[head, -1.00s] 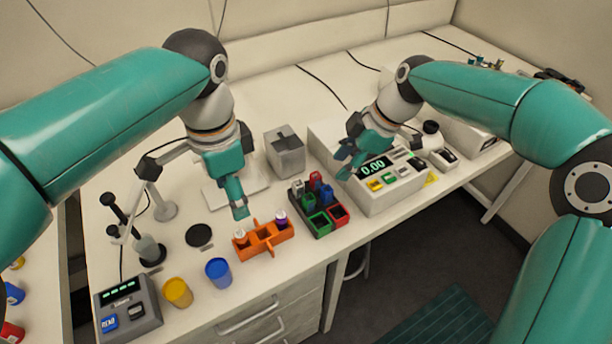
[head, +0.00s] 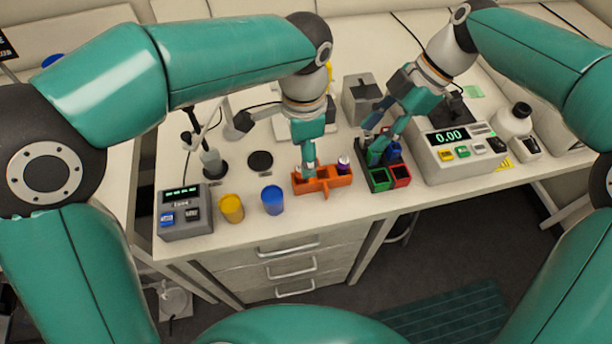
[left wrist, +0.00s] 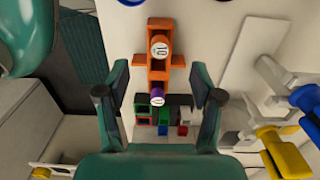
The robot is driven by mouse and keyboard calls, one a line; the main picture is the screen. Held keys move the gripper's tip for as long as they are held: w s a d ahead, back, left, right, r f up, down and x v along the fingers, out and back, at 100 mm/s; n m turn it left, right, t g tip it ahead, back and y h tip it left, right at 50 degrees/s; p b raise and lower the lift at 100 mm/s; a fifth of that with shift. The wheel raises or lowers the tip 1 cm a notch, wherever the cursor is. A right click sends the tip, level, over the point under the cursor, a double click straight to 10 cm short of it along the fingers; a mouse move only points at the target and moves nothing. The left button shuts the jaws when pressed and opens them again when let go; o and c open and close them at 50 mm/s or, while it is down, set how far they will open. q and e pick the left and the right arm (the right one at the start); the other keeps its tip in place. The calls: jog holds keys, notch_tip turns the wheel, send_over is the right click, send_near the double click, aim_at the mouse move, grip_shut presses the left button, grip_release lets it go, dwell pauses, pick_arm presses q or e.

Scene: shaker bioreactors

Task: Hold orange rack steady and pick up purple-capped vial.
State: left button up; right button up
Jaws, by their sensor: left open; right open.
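The orange rack (head: 342,181) sits near the bench's front edge; it shows in the left wrist view too (left wrist: 158,66). The purple-capped vial (head: 344,163) stands in its right end; its cap also shows in the left wrist view (left wrist: 157,92). A white-topped vial (left wrist: 159,46) stands in the other end. My left gripper (head: 308,168) is open, pointing down at the rack's left end and partly hiding that vial. In the left wrist view its spread fingers (left wrist: 158,72) flank the rack. My right gripper (head: 374,148) is open above the coloured bins, right of the purple-capped vial.
Red and green bins (head: 400,184) stand just right of the orange rack. A blue cup (head: 272,201) and a yellow cup (head: 232,209) stand to its left. A scale (head: 455,155) stands on the right and a grey box (head: 361,97) behind.

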aim_at(304, 180)
pick_arm(q)
notch_tip(304, 180, down, 10)
jog(key=shift+r, duration=0.2)
